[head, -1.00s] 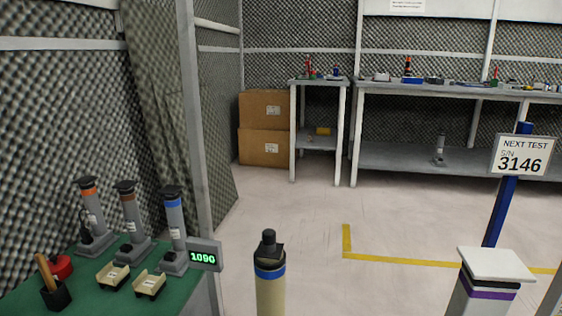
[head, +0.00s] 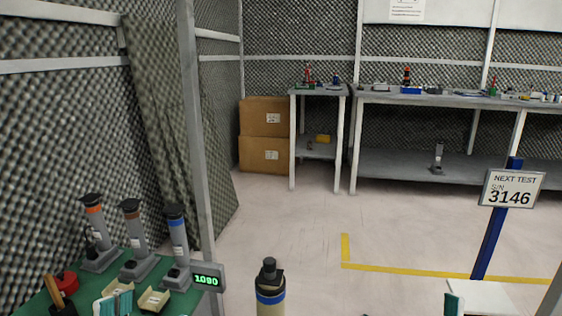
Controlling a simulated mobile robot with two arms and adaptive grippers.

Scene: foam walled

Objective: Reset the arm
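The tips of my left gripper (head: 113,303), teal and white, show at the bottom left, in front of the green table's cream cradles. A teal tip of my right gripper (head: 453,304) shows at the bottom edge, at the left side of a white-topped stand (head: 483,297). The rest of both grippers is below the picture, so I cannot tell whether either is open or holds anything. A cream cylinder (head: 270,298) with a blue band and black cap stands upright at the bottom middle, between the two grippers.
The green table (head: 35,303) carries grey upright devices (head: 136,240), a cream cradle (head: 154,299) and a display reading 1090 (head: 207,278). A sign reading 3146 (head: 512,188) stands on a blue post at right. Workbenches (head: 440,100) and boxes (head: 265,133) stand behind open floor.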

